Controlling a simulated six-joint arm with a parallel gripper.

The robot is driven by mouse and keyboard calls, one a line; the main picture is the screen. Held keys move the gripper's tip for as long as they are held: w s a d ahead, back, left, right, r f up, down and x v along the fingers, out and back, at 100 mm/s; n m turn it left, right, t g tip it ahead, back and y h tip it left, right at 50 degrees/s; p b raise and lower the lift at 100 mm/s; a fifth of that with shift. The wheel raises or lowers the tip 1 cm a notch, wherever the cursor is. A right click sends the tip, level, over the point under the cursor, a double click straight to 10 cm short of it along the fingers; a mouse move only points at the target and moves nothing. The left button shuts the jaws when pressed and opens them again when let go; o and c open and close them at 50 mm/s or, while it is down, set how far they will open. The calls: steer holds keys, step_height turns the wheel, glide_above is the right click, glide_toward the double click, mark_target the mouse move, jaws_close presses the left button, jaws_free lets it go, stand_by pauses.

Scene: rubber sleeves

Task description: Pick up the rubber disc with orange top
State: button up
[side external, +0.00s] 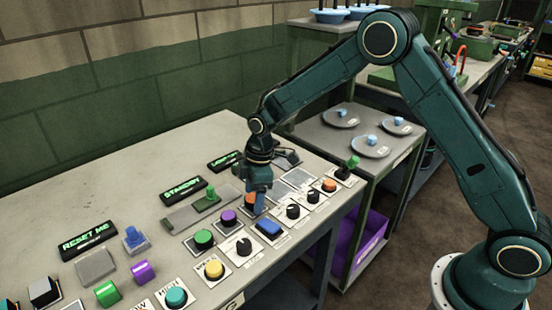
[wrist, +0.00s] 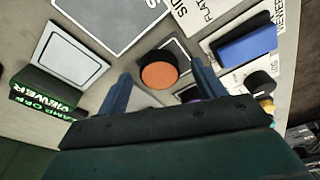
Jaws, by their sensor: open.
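The round disc with an orange top and black side (wrist: 158,75) sits on the panel in the wrist view, in the gap between my gripper's fingers and just ahead of the tips. My gripper (wrist: 160,77) is open, with one blue finger on each side and nothing held. In the side view my gripper (side external: 259,205) points down over the console, and the orange-topped disc (side external: 249,199) shows only partly beside it. Another orange-topped knob (side external: 329,185) stands farther right on a white plate.
A blue button (side external: 268,228), a purple-topped knob (side external: 228,216), a green-topped knob (side external: 203,238) and black dials (side external: 293,211) stand close around my gripper. A green slider (side external: 207,198) and lit signs (side external: 183,190) lie to the left. The console's back left is bare.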

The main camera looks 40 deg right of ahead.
steer(key=c, duration=1.1)
step_height(320, 180, up, 20)
steer(key=shift+r, duration=0.1)
stand_by(0.7)
